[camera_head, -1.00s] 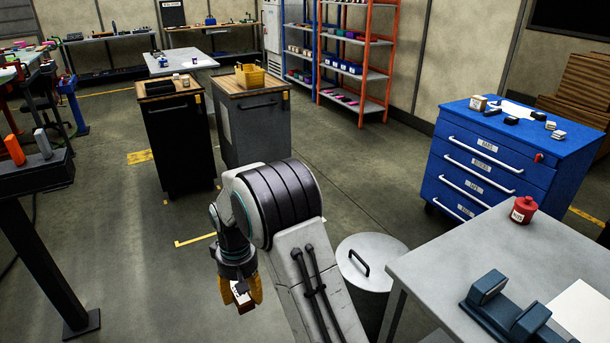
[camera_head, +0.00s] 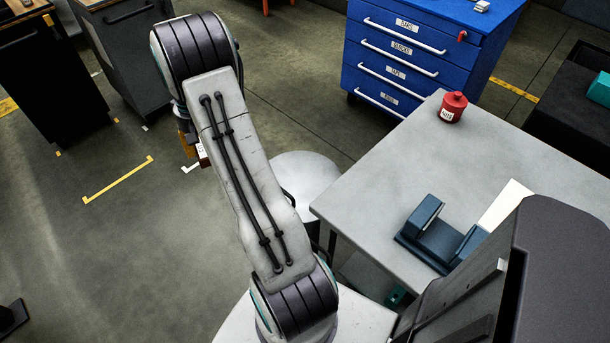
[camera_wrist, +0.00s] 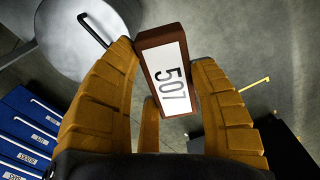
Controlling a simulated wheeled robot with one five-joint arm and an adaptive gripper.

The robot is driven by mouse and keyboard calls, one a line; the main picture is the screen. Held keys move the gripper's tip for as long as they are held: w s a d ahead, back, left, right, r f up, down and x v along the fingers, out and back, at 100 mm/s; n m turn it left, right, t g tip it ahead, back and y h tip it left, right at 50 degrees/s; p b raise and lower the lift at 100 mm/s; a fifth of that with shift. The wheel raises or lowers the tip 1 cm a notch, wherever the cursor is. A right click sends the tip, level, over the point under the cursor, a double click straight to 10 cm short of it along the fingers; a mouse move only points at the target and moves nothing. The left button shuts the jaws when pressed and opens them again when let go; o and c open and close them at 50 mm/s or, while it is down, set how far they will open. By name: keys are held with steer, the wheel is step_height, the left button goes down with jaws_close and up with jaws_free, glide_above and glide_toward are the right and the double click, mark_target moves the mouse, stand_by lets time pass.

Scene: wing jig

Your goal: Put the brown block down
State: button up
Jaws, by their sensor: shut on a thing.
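The brown block (camera_wrist: 141,40) has a white label reading 507. The block is held in the air above the floor. In the head view my gripper (camera_head: 188,140) is mostly hidden behind my arm link, and only a bit of orange finger and a small edge of the block (camera_head: 202,155) show.
A grey table (camera_head: 400,160) at right carries a red can (camera_head: 453,107), a dark blue cradle (camera_head: 428,240) and a white sheet. A blue drawer cabinet (camera_head: 400,50) stands behind. Floor at left is open.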

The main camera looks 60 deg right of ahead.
steer(key=s+d+r+m, duration=0.3)
steer(key=s+d+m, duration=0.8)
steer(key=s+d, duration=1.5)
steer(key=s+m, duration=0.3)
steer(key=s, duration=1)
glide_above(388, 194)
step_height(388, 194, down, 6)
steer(key=shift+f, duration=2.15)
steer(key=shift+f, duration=0.15)
steer(key=o, duration=1.2)
steer(key=shift+c, duration=0.2)
